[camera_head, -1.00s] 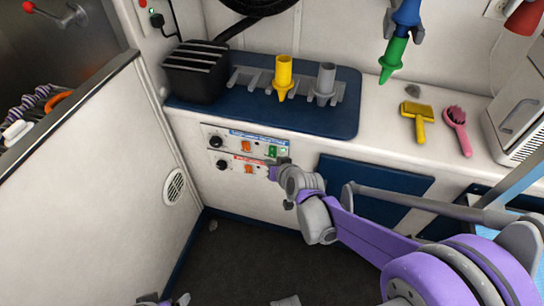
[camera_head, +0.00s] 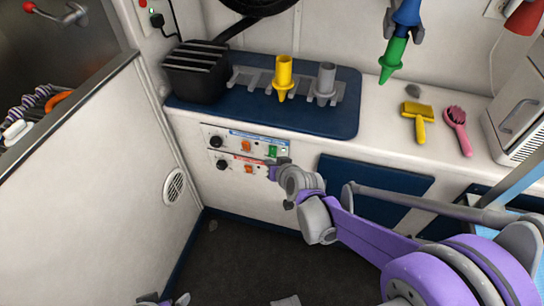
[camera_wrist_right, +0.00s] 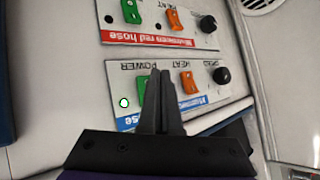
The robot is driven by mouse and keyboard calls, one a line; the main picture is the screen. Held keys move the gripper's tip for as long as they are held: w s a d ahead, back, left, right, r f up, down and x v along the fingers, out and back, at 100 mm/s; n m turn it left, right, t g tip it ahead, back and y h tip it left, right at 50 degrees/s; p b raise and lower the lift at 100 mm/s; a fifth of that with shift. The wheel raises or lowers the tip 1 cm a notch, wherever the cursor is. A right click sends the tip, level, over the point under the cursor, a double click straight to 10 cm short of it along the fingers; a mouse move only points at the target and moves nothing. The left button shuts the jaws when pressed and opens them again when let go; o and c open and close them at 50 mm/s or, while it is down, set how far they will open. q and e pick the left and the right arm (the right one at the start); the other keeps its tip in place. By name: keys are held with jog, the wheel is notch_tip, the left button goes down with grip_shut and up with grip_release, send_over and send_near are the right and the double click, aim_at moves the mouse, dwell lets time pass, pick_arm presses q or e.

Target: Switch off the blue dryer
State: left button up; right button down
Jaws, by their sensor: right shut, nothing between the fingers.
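The blue dryer's panel (camera_head: 248,140) is the upper one on the white cabinet front, with a blue-striped label, a black knob, an orange heat switch and a green power switch (camera_head: 272,151). In the right wrist view, upside down, this panel (camera_wrist_right: 207,103) is the lower one; its lamp (camera_wrist_right: 124,103) glows beside the green power switch (camera_wrist_right: 141,92). My right gripper (camera_wrist_right: 160,74) is shut and empty, its fingers in front of the panel, partly covering the power switch. I cannot tell if they touch it. Part of my left gripper (camera_head: 165,301) shows at the bottom edge.
The red-labelled panel (camera_head: 240,163) sits directly below, with its own green switch (camera_wrist_right: 131,11) and a dark lamp. A blue mat (camera_head: 320,121) above carries yellow and grey nozzles.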

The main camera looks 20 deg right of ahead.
jog(key=shift+w, duration=0.1)
jog(key=shift+w+d, duration=0.2)
jog(key=shift+w, duration=0.05)
dwell(0.3)
jog(key=shift+w+d+f, duration=0.1)
jog(key=shift+w+d, duration=0.15)
jog(key=shift+w, duration=0.05)
dwell(0.6)
jog(key=shift+s+a, duration=0.1)
jog(key=shift+s+a, duration=0.4)
jog(key=shift+s, duration=0.2)
jog(key=s+a, duration=0.1)
jog(key=s+a+p, duration=0.1)
jog(key=s+r, duration=0.1)
jog(key=s, duration=0.1)
jog(key=shift+a, duration=0.4)
dwell(0.6)
